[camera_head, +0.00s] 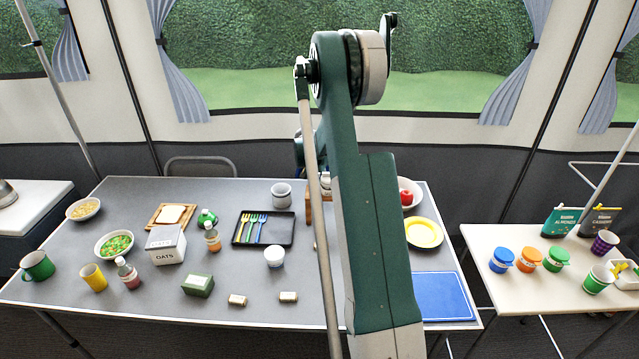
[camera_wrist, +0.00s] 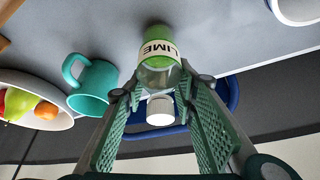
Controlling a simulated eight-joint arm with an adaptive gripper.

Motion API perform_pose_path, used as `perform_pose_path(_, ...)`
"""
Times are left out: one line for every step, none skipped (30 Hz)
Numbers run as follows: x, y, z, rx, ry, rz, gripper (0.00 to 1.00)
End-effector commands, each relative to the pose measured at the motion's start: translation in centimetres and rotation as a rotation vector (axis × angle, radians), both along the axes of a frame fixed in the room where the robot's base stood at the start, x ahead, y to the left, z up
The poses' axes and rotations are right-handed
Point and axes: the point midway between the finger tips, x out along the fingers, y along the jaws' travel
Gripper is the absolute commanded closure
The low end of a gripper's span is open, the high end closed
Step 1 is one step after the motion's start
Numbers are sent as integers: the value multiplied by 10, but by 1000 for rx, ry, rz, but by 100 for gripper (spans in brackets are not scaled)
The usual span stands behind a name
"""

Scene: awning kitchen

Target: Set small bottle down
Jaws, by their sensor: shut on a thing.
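In the head view my arm hides the gripper and this bottle.
A teal mug (camera_wrist: 95,88) and a fruit bowl (camera_wrist: 60,121) are left of the bottle in the wrist view. A blue rounded item (camera_wrist: 232,95) lies behind the fingers. A yellow plate (camera_head: 424,232) and blue board (camera_head: 442,297) show right of my arm.

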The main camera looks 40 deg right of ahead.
Motion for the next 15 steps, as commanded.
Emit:
perform_pose_path(0, 0, 0, 0, 0, 0, 85)
perform_pose_path(0, 0, 0, 0, 0, 0, 85)
perform_pose_path(0, 0, 0, 0, 0, 0, 85)
perform_pose_path(0, 0, 0, 0, 0, 0, 85)
perform_pose_path(0, 0, 0, 0, 0, 0, 85)
perform_pose_path(0, 0, 0, 0, 0, 0, 85)
perform_pose_path(0, 0, 0, 0, 0, 0, 85)
perform_pose_path(0, 0, 0, 0, 0, 0, 85)
perform_pose_path(0, 0, -1, 0, 0, 0, 85)
perform_pose_path(0, 0, -2, 0, 0, 0, 85)
perform_pose_path(0, 0, -2, 0, 0, 0, 85)
perform_pose_path(0, 0, -3, 0, 0, 0, 85)
perform_pose_path(0, 0, -4, 0, 0, 0, 85)
perform_pose_path(0, 0, -3, 0, 0, 0, 68)
perform_pose_path(0, 0, -3, 0, 0, 0, 62)
